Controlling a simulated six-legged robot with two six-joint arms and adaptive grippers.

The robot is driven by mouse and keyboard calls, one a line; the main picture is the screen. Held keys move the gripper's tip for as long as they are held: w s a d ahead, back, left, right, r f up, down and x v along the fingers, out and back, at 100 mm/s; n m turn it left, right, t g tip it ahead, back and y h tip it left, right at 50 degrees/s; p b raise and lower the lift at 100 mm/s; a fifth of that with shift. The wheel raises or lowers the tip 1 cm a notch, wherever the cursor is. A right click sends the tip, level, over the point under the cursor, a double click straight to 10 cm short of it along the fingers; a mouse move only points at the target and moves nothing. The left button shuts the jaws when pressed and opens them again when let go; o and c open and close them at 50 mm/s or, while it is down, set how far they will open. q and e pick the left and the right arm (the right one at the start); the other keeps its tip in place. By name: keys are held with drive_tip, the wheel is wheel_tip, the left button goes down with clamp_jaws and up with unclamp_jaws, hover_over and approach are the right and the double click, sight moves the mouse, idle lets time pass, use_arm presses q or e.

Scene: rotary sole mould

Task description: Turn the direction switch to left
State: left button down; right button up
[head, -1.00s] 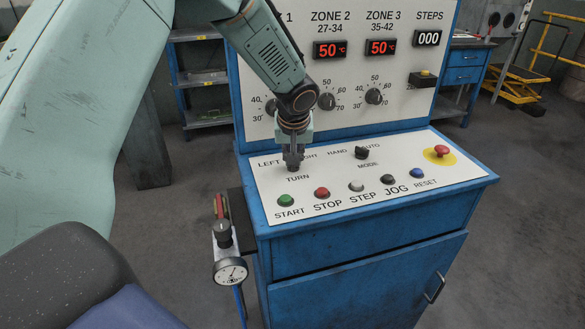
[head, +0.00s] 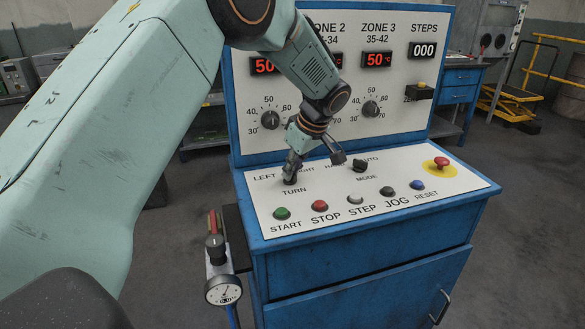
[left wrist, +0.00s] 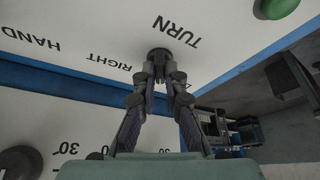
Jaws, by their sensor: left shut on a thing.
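The direction switch (left wrist: 158,55) is a dark knob marked TURN, between the words LEFT and RIGHT on the sloped white panel (head: 330,210). My left gripper (head: 290,177) is at the switch, its wrist tilted, with the fingertips low over the knob. In the left wrist view both fingers of my left gripper (left wrist: 160,72) close together on the knob. The fingers hide most of the knob, so its pointing direction cannot be read. My right gripper is not in view.
The mode switch (head: 360,166) stands right of the gripper. Start (head: 281,213), stop (head: 320,206) and several other buttons line the panel's front. A red emergency button (head: 441,162) is at right. The upright zone board (head: 430,75) rises behind. A gauge (head: 223,290) hangs at left.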

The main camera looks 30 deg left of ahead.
use_arm(q)
drive_tip(key=shift+a+n, duration=0.1)
drive_tip(key=shift+n, duration=0.4)
drive_tip(key=c, duration=1.8)
unclamp_jaws()
drive_tip(key=o, duration=0.4)
drive_tip(key=shift+w+a+f, duration=0.1)
drive_tip(key=shift+a+f, duration=0.05)
drive_tip(key=shift+a, duration=0.05)
drive_tip(key=shift+d+r, duration=0.2)
drive_tip(key=shift+d, duration=0.05)
drive_tip(key=v, duration=1.1)
drive_tip(key=shift+w+r, duration=0.1)
drive_tip(key=shift+r, duration=0.3)
drive_tip(key=shift+d, duration=0.15)
